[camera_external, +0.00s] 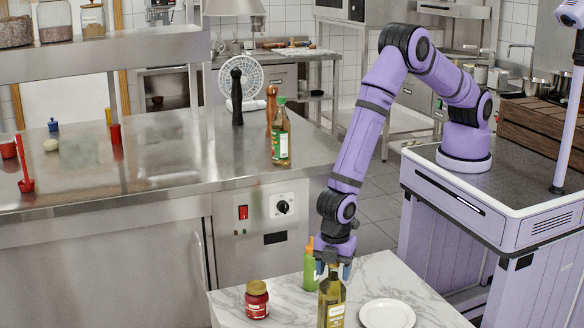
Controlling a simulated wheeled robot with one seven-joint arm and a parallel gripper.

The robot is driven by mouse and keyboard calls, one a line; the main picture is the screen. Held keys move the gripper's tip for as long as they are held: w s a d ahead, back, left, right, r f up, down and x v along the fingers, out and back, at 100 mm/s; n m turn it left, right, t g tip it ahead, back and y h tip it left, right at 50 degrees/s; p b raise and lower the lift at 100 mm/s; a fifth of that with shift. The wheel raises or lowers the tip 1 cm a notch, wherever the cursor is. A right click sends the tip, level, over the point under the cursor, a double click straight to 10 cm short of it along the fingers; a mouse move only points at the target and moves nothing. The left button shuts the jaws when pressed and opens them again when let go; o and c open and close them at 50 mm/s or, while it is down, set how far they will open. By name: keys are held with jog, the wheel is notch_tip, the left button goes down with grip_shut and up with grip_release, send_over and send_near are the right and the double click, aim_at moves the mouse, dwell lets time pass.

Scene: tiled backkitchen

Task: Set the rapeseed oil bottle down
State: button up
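A tall bottle of golden oil with a pale label (331,306), which I take to be the rapeseed oil bottle, is upright at the front of the marble-topped table. Its base is cut off by the lower picture edge, so I cannot tell whether it touches the marble. My gripper (334,269) points straight down over it, with its fingers on either side of the bottle's neck. It looks shut on the neck, though the exact contact is too small to see.
Another green-capped bottle (281,137) stands on the steel counter (180,165).

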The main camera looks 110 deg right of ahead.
notch_tip(320, 180, up, 13)
jog(key=shift+f, duration=0.15)
jog(key=s+d+r+m+t, duration=0.1)
jog(key=s+d+r, duration=0.4)
jog(key=r, duration=0.5)
jog(key=s+d+r+m+t, duration=0.1)
jog(key=s+d+r+m, duration=0.1)
jog(key=s+d+r, duration=0.5)
jog(key=s+d+r+m+t, duration=0.1)
jog(key=s+d+r, duration=0.15)
jog(key=r, duration=0.95)
jog(key=s+d+r+m, duration=0.1)
jog(key=s+d, duration=0.1)
jog(key=s, duration=0.6)
jog(key=s+d+r+m+t, duration=0.1)
jog(key=s+d+r+m, duration=0.1)
jog(key=s, duration=0.7)
jog(key=s+d+r+m+t, duration=0.1)
jog(key=s+d, duration=0.3)
jog(key=s, duration=0.4)
jog(key=shift+s+d+r+m, duration=0.25)
jog(key=shift+r+m, duration=0.25)
jog(key=shift+r, duration=0.25)
